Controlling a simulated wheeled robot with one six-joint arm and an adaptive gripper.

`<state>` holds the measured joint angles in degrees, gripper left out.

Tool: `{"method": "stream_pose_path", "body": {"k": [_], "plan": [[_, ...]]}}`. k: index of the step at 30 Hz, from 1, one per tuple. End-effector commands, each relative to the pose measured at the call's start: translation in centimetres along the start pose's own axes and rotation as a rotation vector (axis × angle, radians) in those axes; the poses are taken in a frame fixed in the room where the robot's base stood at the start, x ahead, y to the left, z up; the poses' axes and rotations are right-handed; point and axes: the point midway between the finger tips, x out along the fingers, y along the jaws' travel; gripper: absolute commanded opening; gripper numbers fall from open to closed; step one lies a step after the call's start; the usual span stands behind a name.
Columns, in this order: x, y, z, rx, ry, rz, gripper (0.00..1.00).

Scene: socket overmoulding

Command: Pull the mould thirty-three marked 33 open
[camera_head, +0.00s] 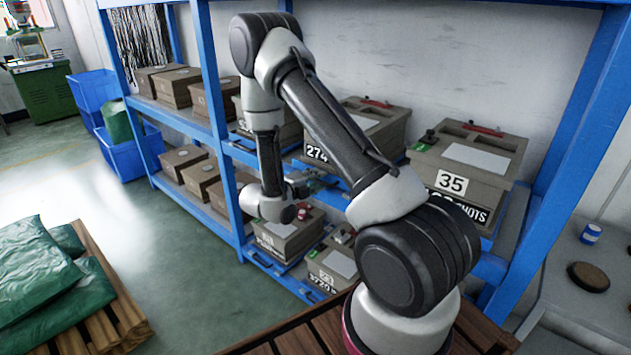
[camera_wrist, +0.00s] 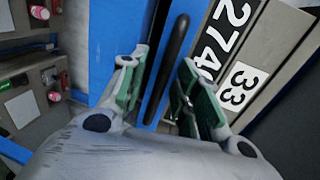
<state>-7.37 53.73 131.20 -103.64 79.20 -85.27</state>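Mould thirty-three is a grey-brown box (camera_head: 392,128) on the upper shelf level in the head view, partly hidden behind my arm. In the wrist view its front (camera_wrist: 262,55) shows a white 33 plate (camera_wrist: 238,88) and a black label beginning 274. A black bar handle (camera_wrist: 170,60) stands out from the blue front beneath it. My gripper (camera_wrist: 162,64) is open, with its green-padded fingers on either side of the handle. Gaps show between the pads and the bar. In the head view my gripper (camera_head: 311,184) is small and partly hidden at the shelf front.
Mould 35 (camera_head: 455,165) stands to the right on the same level. Smaller moulds (camera_head: 288,238) sit on the lower level beneath my gripper. A blue rack post (camera_head: 222,130) rises to the left. Green sacks on a pallet (camera_head: 120,318) lie at the lower left, with clear floor between.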

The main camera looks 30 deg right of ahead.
Motion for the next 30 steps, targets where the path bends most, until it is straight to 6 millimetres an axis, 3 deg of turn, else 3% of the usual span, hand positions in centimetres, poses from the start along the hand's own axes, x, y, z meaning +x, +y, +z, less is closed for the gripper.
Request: {"method": "stream_pose_path", "body": {"k": [6,11,23,30], "plan": [[0.0,0.0,0.0,0.001,0.000,0.000,0.30],[0.0,0.0,0.0,0.001,0.000,0.000,0.01],[-0.7,0.1,0.2,0.000,-0.003,0.001,0.00],[-5.0,1.1,1.1,-0.001,-0.007,0.001,0.00]]}}
